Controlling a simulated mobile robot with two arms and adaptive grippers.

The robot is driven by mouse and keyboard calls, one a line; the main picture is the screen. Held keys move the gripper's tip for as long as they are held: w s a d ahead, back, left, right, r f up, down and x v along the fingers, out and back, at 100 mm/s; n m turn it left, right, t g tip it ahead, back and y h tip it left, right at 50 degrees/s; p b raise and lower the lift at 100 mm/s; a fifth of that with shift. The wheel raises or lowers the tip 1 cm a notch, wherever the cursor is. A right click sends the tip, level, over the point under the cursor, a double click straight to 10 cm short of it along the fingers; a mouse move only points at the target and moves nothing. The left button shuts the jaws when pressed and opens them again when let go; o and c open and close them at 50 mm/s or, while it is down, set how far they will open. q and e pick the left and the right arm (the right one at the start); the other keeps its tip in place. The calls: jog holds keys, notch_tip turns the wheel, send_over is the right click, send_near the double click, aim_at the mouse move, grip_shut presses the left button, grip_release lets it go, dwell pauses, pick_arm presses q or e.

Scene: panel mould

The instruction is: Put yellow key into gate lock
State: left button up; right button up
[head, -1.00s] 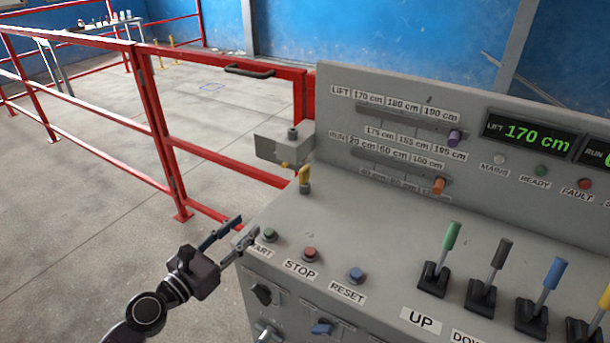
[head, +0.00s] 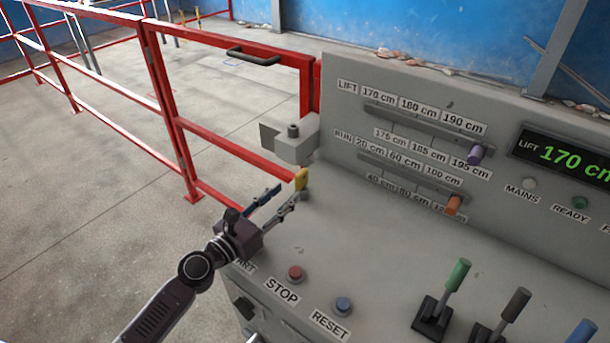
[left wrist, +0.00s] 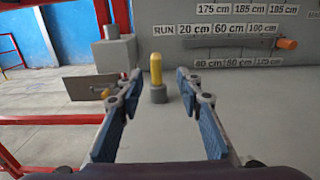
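The yellow key (head: 301,179) stands upright at the left end of the grey control console; in the left wrist view the key (left wrist: 156,69) rises from a short grey socket (left wrist: 158,93). My left gripper (head: 287,196) is open, its two fingers pointing at the key. In the left wrist view the open fingers (left wrist: 158,88) lie to either side of the key's line, with the key just beyond or between the tips. The grey gate lock box (head: 294,146) sits by the red gate (head: 240,100), behind the key. My right gripper is not in view.
The console (head: 400,255) carries a red STOP button (head: 295,272), a blue RESET button (head: 343,305) and upright levers (head: 455,275). Its back panel (head: 340,75) rises behind. Red railings (head: 60,85) and open floor lie to the left.

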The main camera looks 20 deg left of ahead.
aim_at(296, 181)
pick_arm(q)
jog(key=x, duration=0.3)
jog(key=shift+r, duration=0.1)
jog(key=shift+w+d, duration=0.1)
jog(key=shift+w, duration=0.55)
jog(key=x, duration=0.4)
jog(key=shift+w, duration=0.35)
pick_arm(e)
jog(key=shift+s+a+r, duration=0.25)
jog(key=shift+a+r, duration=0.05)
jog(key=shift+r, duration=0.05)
pick_arm(q)
jog(key=shift+s, duration=0.1)
jog(key=shift+c, duration=0.5)
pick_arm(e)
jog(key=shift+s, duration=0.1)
pick_arm(q)
grip_shut()
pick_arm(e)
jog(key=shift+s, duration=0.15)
